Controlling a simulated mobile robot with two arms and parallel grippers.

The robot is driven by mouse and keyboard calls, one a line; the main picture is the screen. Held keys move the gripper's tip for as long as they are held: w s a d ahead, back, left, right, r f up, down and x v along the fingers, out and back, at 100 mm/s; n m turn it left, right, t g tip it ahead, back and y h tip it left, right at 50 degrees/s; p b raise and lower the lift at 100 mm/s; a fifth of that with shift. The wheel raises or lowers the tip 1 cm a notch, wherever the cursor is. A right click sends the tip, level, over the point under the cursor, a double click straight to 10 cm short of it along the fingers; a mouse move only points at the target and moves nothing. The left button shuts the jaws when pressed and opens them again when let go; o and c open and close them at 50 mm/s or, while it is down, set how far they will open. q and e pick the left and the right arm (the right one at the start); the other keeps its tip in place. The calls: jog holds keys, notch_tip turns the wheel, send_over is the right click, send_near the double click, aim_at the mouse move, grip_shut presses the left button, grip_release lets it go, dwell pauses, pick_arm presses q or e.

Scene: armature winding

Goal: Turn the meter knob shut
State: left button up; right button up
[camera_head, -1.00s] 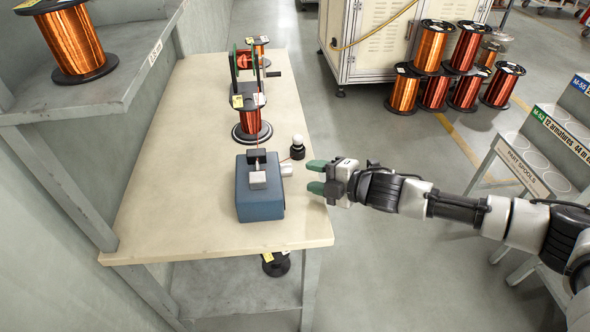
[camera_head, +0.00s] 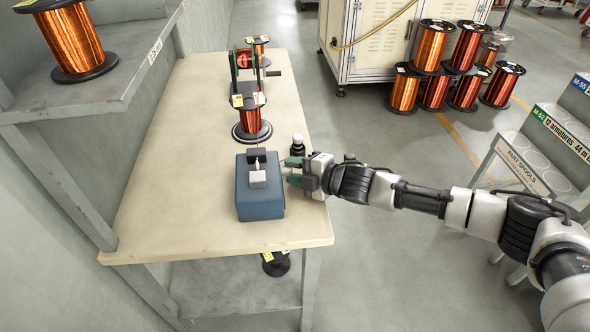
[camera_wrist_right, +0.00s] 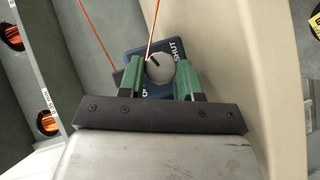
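The meter is a blue box (camera_head: 260,200) on the near part of the bench. Its pale round knob (camera_wrist_right: 160,72), on the side facing my right arm, shows a short black mark near its upper edge. The word SHUT is printed to the right of the knob; another label at lower left is mostly hidden. My right gripper (camera_head: 294,171) is open, its green fingertips at the box's right side. In the right wrist view the fingers (camera_wrist_right: 161,80) stand on either side of the knob; I cannot tell if they touch it. My left gripper is not in view.
A copper spool (camera_head: 250,124) and a winding stand (camera_head: 243,77) stand further back on the bench (camera_head: 180,210). A red wire (camera_wrist_right: 154,30) runs from the box. The bench's front left is clear.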

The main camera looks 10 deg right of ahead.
jog(key=shift+r+p, duration=0.1)
jog(key=shift+p, duration=0.25)
jog(key=m+g+p, duration=0.1)
jog(key=p, duration=0.2)
jog(key=m+g+h+p, duration=0.1)
jog(key=p, duration=0.3)
jog(key=r+g+p, duration=0.1)
jog(key=p, duration=0.2)
jog(key=shift+w+m+g+p, duration=0.35)
jog(key=shift+m+g+p, duration=0.05)
jog(key=shift+g+p, duration=0.3)
jog(key=shift+g, duration=0.1)
jog(key=shift+w+f+m+g+h, duration=0.15)
jog(key=shift+m+g+h, duration=0.15)
jog(key=shift+m+g, duration=0.3)
jog(key=shift+w+f+m+g+b, duration=0.1)
jog(key=shift+f+m+g+b, duration=0.1)
jog(key=shift+m+g+b, duration=0.6)
jog(key=shift+w+m+g+b, duration=0.1)
jog(key=shift+m+g+b, duration=0.3)
jog(key=shift+g+b, duration=0.7)
jog(key=shift+r+m+g+b, duration=0.1)
jog(key=shift+m+g+b, duration=0.2)
jog(key=shift+g+b, duration=0.25)
jog(key=shift+r, duration=0.1)
